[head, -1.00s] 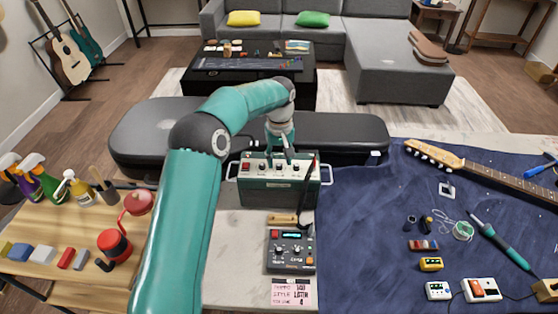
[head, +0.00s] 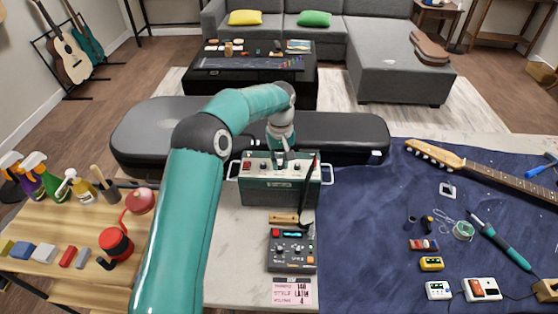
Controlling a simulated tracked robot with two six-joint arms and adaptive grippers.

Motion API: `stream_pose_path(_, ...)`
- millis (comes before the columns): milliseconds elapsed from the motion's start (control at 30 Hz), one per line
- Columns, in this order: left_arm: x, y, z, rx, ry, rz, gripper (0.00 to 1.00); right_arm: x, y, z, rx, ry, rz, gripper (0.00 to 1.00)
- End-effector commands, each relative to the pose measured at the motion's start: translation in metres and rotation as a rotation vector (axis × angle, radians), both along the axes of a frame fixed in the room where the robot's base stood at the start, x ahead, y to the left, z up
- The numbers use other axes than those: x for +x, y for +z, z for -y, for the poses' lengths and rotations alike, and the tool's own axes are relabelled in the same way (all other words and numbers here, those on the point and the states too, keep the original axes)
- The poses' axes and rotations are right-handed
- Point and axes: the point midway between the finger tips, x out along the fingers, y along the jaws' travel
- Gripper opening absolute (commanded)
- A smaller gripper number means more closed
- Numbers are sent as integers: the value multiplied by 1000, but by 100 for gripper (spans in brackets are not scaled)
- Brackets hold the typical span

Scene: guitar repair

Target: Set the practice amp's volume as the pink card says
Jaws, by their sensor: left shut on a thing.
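The practice amp (head: 281,191) is a dark teal box with side handles and a pale top panel carrying a red switch and several knobs. It stands at the back of the bench. My left gripper (head: 280,163) is over that panel, shut on what looks like a middle knob; the fingers largely hide the knob and its pointer. The pink card (head: 293,294) lies at the bench's front. Its lines seem to read 140, LATIN and 4; the small labels are hard to read. My right gripper is not in view.
A grey control box (head: 291,249) with a lit display stands between amp and card, with a small wooden piece (head: 284,218) behind it. A dark guitar case (head: 345,135) lies behind the amp. A blue cloth with a guitar neck (head: 480,171) and tools is at right.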

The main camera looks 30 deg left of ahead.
Motion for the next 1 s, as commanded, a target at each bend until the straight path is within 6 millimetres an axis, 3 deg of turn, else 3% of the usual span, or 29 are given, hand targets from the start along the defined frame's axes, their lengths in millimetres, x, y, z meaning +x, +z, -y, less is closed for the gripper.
stream_pose_path(367,-1,0,0,2,-131,-3,0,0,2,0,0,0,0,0)
stream_pose_path(1000,-2,0,0,-1,-698,-6,0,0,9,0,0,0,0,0)
